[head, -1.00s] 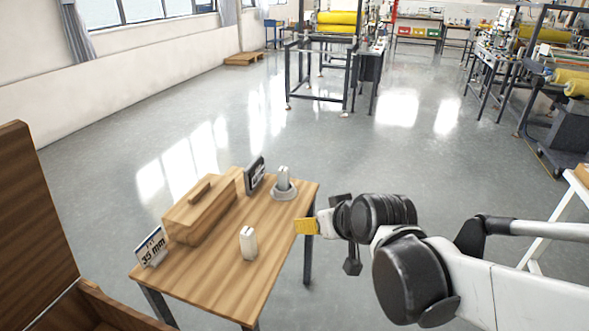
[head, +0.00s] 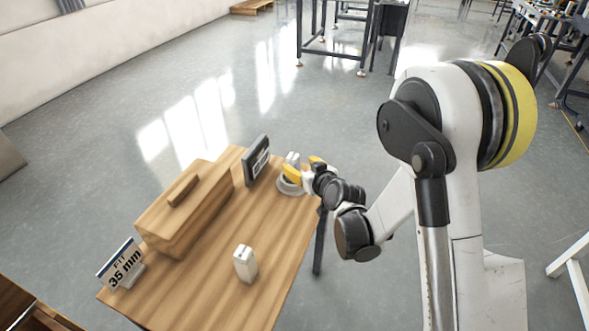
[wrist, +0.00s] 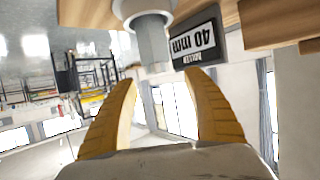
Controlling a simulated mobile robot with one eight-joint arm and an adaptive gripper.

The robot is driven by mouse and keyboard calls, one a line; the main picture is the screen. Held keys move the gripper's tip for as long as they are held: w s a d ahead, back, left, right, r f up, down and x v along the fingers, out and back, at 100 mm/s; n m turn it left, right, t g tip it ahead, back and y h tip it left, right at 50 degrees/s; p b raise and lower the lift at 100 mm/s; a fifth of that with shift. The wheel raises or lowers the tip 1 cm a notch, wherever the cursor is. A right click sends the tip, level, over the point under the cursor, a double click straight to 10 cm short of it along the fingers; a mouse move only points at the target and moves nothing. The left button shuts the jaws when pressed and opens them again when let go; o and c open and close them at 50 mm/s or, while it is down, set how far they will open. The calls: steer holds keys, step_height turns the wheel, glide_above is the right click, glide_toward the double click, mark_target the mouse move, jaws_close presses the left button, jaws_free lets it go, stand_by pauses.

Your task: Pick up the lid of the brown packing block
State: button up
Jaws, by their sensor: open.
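The brown packing block (head: 200,222) is a wood-grained box on the left side of the table. Its lid (head: 205,180) is on top, with a raised bar handle (head: 183,190). My gripper (head: 303,167) has yellow fingers and is at the table's far right corner, beside the grey round stand, well to the right of the block. In the wrist view my gripper (wrist: 161,78) is open, with nothing between its fingers. That view looks upside down; brown wood (wrist: 275,22), probably the block, shows at its upper right.
A grey round stand (head: 288,188) holds a pale upright piece. A dark sign (head: 256,160), reading 40 mm in the wrist view (wrist: 195,45), stands behind the block. A white "FIT 35 mm" sign (head: 122,265) and a small white block (head: 245,263) are on the table (head: 265,290).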

mark_target(295, 161)
steer(key=b+x, duration=0.1)
steer(key=x, duration=0.1)
steer(key=b+x, duration=0.1)
steer(key=x, duration=0.2)
steer(key=f+b+x, duration=0.1)
steer(key=x, duration=0.1)
steer(key=shift+w+d+f, duration=0.1)
steer(key=shift+w+d, duration=0.1)
steer(key=shift+d, duration=0.05)
steer(key=shift+w+a, duration=0.1)
steer(key=shift+w, duration=0.1)
jaws_close()
